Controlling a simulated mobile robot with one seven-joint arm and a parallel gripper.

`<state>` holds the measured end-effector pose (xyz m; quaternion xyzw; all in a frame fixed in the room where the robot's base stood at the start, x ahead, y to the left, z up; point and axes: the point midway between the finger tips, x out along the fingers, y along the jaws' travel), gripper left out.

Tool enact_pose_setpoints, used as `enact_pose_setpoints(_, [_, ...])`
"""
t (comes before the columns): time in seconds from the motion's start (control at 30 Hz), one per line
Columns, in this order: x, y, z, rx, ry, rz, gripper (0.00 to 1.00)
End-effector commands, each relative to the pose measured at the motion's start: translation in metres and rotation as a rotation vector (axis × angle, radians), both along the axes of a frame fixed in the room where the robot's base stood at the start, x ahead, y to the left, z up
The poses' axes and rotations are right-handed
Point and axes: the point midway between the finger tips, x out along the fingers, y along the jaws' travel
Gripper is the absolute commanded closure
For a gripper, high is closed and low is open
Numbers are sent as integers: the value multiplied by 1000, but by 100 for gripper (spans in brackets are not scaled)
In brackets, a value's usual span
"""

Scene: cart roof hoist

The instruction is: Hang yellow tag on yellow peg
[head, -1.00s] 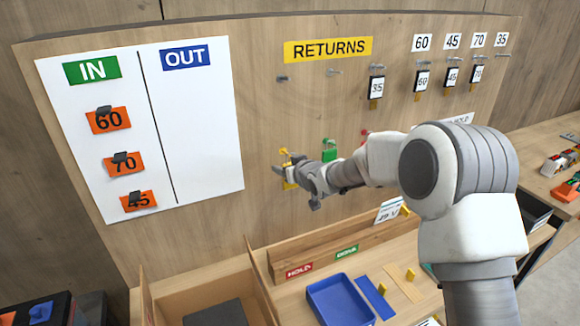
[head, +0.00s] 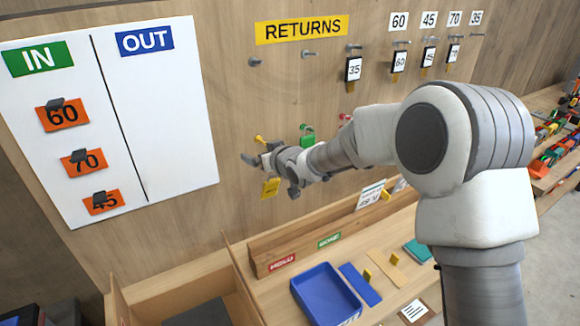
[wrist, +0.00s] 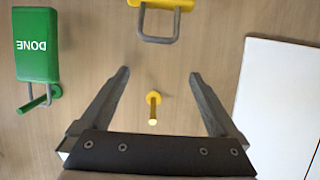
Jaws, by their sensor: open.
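The yellow peg (head: 260,140) sticks out of the wooden board; in the wrist view the yellow peg (wrist: 153,106) stands between my spread fingers. My gripper (wrist: 158,75) is open and empty at the board; it also shows in the head view (head: 268,172). The yellow tag (head: 271,188) is below the peg and my gripper, near the board. In the wrist view the yellow tag (wrist: 152,5) is at the top edge, partly cut off. Its grey shackle (wrist: 157,39) is apart from the peg, not around it, and nothing visible holds it.
A green DONE tag (wrist: 36,45) hangs on a green peg (wrist: 53,92) beside my gripper. Below the board are a blue tray (head: 328,290) and a wooden ledge (head: 300,252). A white sheet (head: 160,120) with orange tags is to the left.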

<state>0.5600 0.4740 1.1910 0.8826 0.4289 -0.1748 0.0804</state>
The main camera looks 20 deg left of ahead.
Motion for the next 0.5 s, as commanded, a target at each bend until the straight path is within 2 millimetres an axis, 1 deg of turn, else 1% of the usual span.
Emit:
enact_pose_setpoints(0.03, [-5,-9,3,-3,-2,-3,4])
enact_pose_setpoints(0.1, [-11,-20,7,-6,-1,-6,4])
enact_pose_setpoints(0.5, [-52,-77,33,-16,2,-10,4])
